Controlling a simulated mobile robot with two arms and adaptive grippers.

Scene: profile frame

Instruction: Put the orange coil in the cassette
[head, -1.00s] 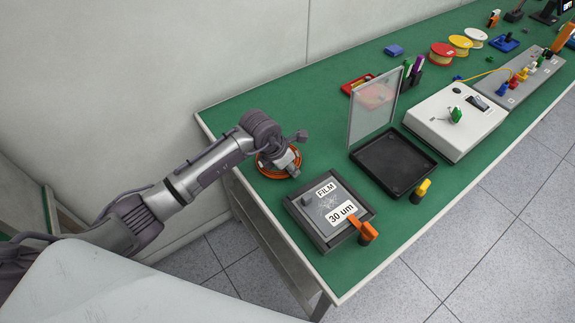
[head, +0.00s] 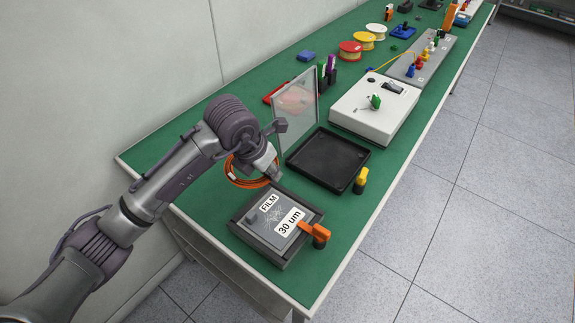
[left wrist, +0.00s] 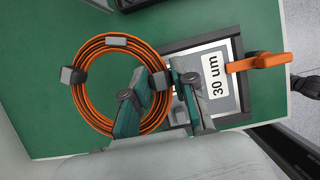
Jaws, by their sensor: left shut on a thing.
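The orange coil (head: 243,185) is a flat ring with grey ties. My left gripper (head: 272,172) is shut on the ring's right side. In the left wrist view the coil (left wrist: 80,100) spans much of the left half, its right side between the fingers of the gripper (left wrist: 160,95). How far it is above the bench I cannot tell. An open shallow black case, which looks like the cassette (head: 322,183), lies to the right of the gripper. Its clear lid (head: 303,108) stands raised at its left, and a yellow latch (head: 361,178) is at its right corner. My right gripper is out of view.
A closed box labelled FILM 30 um (head: 270,243) with an orange lever (head: 316,232) lies in front, near the coil. Beyond the case are a white instrument (head: 375,110), a red tray and several spools. The green bench (head: 155,160) is clear at its left end.

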